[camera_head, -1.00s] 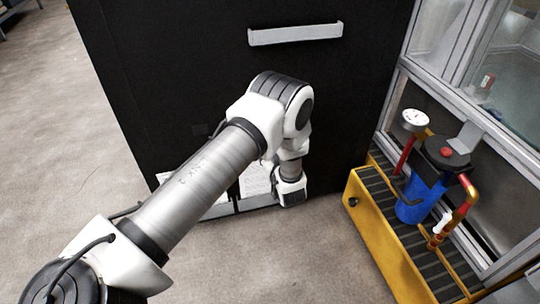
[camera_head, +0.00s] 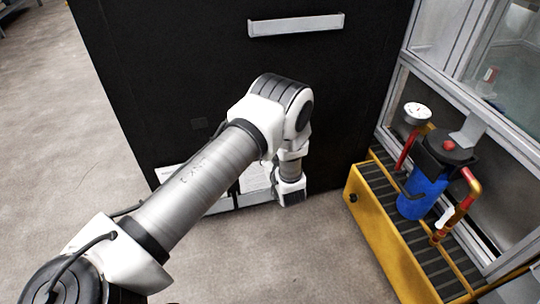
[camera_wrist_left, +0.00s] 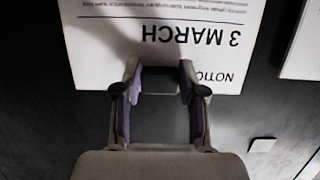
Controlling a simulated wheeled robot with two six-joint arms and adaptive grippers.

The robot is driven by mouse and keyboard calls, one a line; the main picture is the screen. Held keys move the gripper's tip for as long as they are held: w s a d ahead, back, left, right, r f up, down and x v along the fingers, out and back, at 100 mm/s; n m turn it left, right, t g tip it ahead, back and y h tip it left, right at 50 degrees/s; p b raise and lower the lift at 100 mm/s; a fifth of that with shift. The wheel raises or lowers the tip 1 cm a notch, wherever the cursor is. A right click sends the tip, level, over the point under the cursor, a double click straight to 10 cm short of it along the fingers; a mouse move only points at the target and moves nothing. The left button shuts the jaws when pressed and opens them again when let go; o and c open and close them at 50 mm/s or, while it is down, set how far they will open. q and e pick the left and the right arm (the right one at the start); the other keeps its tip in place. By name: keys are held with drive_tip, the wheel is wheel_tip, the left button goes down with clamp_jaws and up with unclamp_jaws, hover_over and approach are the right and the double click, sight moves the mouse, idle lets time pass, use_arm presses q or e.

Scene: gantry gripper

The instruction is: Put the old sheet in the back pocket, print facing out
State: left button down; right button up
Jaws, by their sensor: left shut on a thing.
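A white sheet (camera_wrist_left: 160,35) with black print is in front of my left gripper (camera_wrist_left: 160,68) in the left wrist view. Its print faces the camera and reads upside down there, with "3 MARCH" and part of "NOTICE". My left gripper is shut on this sheet near its edge. A white sheet (camera_head: 255,178) also shows low on the black panel in the head view, partly behind my left arm. The fingers are hidden there. A grey holder (camera_head: 258,197) runs along the panel's bottom. I cannot tell which part is the back pocket. My right gripper is not in view.
Another white sheet (camera_wrist_left: 305,45) is at the right of the wrist view. The black panel (camera_head: 345,90) carries a grey bar (camera_head: 295,25) higher up. A yellow stand (camera_head: 385,240) with a blue filter unit (camera_head: 422,192) stands at the right. The floor in front is clear.

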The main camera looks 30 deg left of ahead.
use_arm(q)
drive_tip(key=shift+f+b, duration=0.75)
drive_tip(key=shift+f, duration=0.45)
drive_tip(key=c, duration=0.6)
unclamp_jaws()
drive_tip(key=shift+r, duration=0.1)
drive_tip(key=v, duration=1.2)
